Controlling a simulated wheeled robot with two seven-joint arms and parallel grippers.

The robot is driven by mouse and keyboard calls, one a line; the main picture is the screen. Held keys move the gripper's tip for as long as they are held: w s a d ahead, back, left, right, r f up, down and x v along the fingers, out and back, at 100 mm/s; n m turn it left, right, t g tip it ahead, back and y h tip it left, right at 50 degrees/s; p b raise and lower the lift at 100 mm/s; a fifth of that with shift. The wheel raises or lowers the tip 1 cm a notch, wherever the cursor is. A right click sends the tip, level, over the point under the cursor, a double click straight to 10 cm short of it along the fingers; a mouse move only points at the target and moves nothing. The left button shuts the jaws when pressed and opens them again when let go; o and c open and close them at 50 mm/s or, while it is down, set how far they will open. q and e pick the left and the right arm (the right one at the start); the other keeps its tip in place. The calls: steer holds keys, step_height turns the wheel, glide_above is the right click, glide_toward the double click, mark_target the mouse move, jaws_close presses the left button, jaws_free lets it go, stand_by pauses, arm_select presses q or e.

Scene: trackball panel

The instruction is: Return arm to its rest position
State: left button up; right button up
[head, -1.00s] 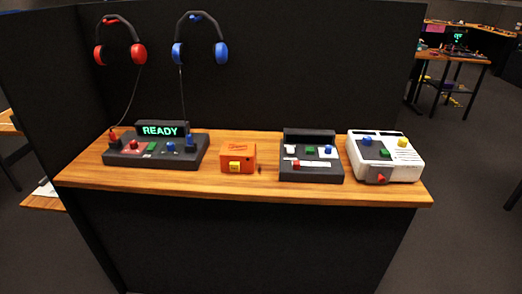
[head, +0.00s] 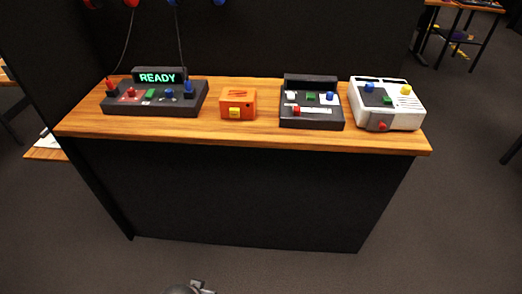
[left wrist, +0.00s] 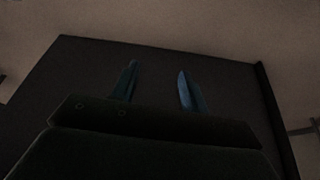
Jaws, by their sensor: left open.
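My left gripper (left wrist: 158,70) shows in the left wrist view with its two bluish fingers apart and nothing between them. A dark flat panel fills the view behind the fingers. In the head view only a small grey piece of my own arm peeks in at the bottom edge, below and in front of the desk, clear of the devices. My right gripper is not in view.
The wooden desk (head: 240,136) holds a black console (head: 155,108) reading READY, an orange box (head: 238,104) with a yellow button, a dark button panel (head: 312,121) and a white button unit (head: 390,120). Bare floor (head: 440,220) lies right of the desk.

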arm_select(q)
steer(key=s+d+f+t+h, duration=0.1)
steer(key=d+f, duration=0.5)
steer(key=f, duration=0.4)
steer(key=s+d+f+t+h, duration=0.2)
steer(key=d+f, duration=0.4)
steer(key=f, duration=0.3)
steer(key=a+r+g+y+p, duration=0.1)
steer(key=a+r+p, duration=0.2)
steer(key=r, duration=0.9)
steer(key=s+a+r+g+p, duration=0.1)
steer(key=r+p, duration=0.5)
steer(key=r, duration=0.7)
steer(key=s+a+r+g+y+p, duration=0.1)
steer(key=a+r+g+p, duration=0.2)
steer(key=r, duration=1)
steer(key=shift+s+a+r+y+p, duration=0.3)
steer(key=shift+a+p, duration=0.55)
steer(key=shift+p, duration=0.25)
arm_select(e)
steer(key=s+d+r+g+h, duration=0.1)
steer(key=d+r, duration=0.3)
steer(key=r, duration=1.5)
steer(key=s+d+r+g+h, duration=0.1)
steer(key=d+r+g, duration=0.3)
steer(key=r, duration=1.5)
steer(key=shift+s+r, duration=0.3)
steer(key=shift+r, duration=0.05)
arm_select(q)
steer(key=shift+f, duration=0.1)
